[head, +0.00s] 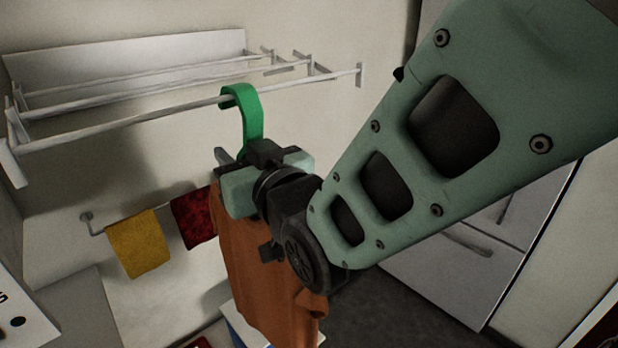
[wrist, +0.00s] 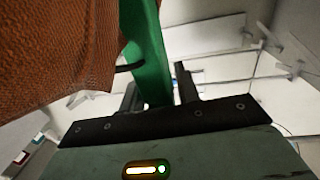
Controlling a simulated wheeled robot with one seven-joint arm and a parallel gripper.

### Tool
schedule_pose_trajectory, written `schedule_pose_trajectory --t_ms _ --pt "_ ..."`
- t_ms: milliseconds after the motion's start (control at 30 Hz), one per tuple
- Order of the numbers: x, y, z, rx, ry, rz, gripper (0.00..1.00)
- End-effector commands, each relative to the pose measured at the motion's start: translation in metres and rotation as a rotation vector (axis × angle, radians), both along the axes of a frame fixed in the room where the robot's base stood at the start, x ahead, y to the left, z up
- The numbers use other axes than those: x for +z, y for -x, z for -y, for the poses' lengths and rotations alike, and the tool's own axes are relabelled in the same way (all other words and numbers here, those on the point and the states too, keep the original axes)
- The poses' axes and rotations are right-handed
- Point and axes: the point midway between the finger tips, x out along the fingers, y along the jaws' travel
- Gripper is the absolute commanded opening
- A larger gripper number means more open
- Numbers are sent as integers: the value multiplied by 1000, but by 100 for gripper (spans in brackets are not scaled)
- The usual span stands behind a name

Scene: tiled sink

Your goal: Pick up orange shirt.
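The orange shirt (head: 262,275) hangs below a green hanger (head: 248,112), whose hook is over the front rail of the wall rack. My gripper (head: 238,160) is at the lower part of the hanger's hook, above the shirt, and partly hides both. In the wrist view the green hanger (wrist: 150,55) passes between the two dark fingers of my gripper (wrist: 158,85). A gap shows between the hanger and the right finger, so the fingers look open around it. The shirt (wrist: 60,50) fills the upper left of that view.
The white drying rack (head: 130,124) is fixed to the wall above. A yellow towel (head: 138,243) and a dark red towel (head: 194,217) hang on a lower bar at the left. A pale cabinet (head: 450,270) stands at the right. Dark floor (head: 395,320) shows below my arm.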

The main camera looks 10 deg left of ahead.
Motion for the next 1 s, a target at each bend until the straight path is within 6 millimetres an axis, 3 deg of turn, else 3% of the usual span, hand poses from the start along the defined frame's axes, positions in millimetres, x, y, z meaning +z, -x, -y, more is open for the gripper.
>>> schedule_pose_trajectory --t_ms 200,300,333,733,1000 --pt "-1 0 0 0 -1 -1 29" --pt "-1 0 0 0 -1 -1 2" --pt "0 0 0 0 -1 -1 0" --pt "2 -1 0 0 -1 0 0" --pt "19 -13 -4 -3 -4 0 0"
